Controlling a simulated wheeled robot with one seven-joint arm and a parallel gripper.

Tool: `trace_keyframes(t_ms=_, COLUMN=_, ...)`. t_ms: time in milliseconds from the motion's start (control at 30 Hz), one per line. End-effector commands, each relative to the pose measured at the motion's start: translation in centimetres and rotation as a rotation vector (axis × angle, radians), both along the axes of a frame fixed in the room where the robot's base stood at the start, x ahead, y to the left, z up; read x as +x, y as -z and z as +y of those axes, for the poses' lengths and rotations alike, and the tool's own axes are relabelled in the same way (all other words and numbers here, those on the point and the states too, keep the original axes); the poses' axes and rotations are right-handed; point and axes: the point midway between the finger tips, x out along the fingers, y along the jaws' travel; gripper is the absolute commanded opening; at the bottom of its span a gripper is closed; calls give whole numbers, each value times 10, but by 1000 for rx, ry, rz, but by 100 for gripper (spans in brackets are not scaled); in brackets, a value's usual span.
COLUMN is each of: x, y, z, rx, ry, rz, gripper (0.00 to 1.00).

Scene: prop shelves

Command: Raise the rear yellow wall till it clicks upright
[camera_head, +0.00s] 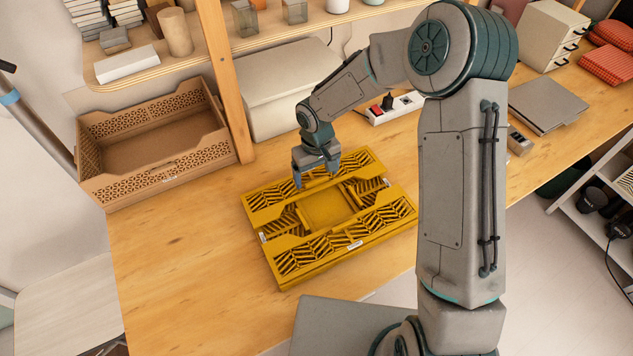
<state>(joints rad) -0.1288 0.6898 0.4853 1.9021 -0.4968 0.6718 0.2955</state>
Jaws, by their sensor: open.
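A yellow folding crate (322,252) lies collapsed on the wooden table, with its slatted walls folded flat over its floor. The rear yellow wall (267,197) lies flat along the far side of the crate. My gripper (316,184) is open and points down over the rear part of the crate, with its two fingers apart. Nothing shows between the fingers. Whether the fingertips touch the rear wall cannot be told from this view. My gripper and wrist hide part of the rear wall.
A brown open crate (152,181) stands upright at the back left, beside a wooden post (222,75). A pale storage box (285,100) and a power strip (395,107) stand behind the yellow crate. The table (180,265) is clear to the left.

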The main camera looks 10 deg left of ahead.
Motion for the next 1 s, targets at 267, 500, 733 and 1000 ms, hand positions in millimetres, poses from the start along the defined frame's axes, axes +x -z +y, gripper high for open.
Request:
trace_keyframes(t_ms=267, x=0, y=18, z=0, rx=1, ry=0, rz=-1, gripper=85)
trace_keyframes(t_ms=500, x=0, y=17, z=0, rx=1, ry=0, rz=-1, gripper=85)
trace_keyframes(t_ms=733, x=0, y=17, z=0, rx=1, ry=0, rz=-1, gripper=27)
trace_keyframes(t_ms=1000, x=5, y=15, z=-6, rx=-13, ry=15, rz=19, gripper=22)
